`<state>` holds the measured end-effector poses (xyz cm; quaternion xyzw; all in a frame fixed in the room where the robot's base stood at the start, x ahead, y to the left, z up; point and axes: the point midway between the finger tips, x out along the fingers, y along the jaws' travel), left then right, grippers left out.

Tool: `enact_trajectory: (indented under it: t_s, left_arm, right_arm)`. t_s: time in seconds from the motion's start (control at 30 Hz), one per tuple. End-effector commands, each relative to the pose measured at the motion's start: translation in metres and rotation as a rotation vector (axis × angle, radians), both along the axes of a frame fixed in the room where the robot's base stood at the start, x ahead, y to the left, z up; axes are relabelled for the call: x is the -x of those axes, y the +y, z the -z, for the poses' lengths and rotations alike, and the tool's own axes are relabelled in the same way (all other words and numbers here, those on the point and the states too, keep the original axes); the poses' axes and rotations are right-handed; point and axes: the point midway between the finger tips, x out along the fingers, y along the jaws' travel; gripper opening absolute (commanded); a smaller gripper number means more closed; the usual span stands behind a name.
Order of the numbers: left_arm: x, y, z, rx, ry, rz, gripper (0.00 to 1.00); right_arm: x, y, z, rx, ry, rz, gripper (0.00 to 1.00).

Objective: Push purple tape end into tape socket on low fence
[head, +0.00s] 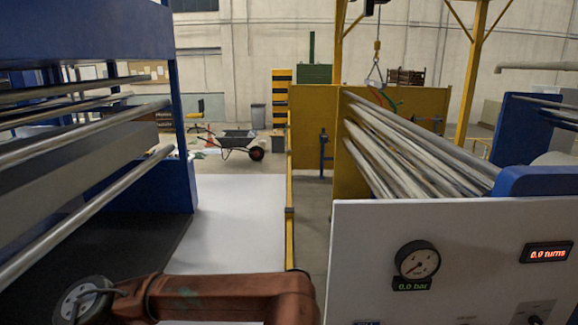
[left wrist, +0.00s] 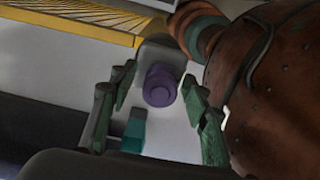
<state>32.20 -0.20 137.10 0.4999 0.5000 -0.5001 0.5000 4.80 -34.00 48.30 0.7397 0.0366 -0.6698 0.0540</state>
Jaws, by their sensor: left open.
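A short purple cylinder (left wrist: 160,86), which looks like the purple tape end, shows in the left wrist view. It lies in front of a grey block (left wrist: 163,55) that may be the tape socket; I cannot tell whether it is seated in it. My left gripper (left wrist: 158,73) is open, with its green fingers on either side of the purple cylinder; no clear contact shows. A teal piece (left wrist: 134,130) shows lower, near the left finger. A yellow low fence (head: 289,215) runs away from me in the head view, where neither gripper can be seen.
A white panel (head: 460,235) with a gauge (head: 417,261) stands right of the fence. Blue-framed rollers (head: 90,135) stand left, beside a white floor strip (head: 235,225). A wheelbarrow (head: 238,140) stands far back. A yellow ribbed surface (left wrist: 85,20) crosses the wrist view's upper left.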

Motion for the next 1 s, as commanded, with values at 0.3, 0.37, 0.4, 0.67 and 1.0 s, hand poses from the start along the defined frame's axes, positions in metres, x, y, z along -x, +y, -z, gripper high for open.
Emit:
enact_trajectory:
  t_s: [0.3,0.37,0.4,0.67,1.0]
  left_arm:
    - [-0.0002,0.0000,0.0011,0.000,0.000,0.000,0.43]
    - [-0.0003,0.0001,0.0013,-0.001,0.000,0.000,0.43]
    - [-0.0003,0.0001,0.0012,-0.001,-0.001,0.000,0.43]
    - [-0.0002,0.0001,0.0000,-0.001,0.000,0.000,0.43]
    - [-0.0002,0.0001,0.0001,0.000,0.000,0.000,0.21]
  right_arm:
    - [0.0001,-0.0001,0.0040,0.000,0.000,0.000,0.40]
    - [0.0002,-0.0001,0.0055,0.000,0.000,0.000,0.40]
    - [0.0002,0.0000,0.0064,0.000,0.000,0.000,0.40]
    - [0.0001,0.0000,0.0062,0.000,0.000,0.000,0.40]
    - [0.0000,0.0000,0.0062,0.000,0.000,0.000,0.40]
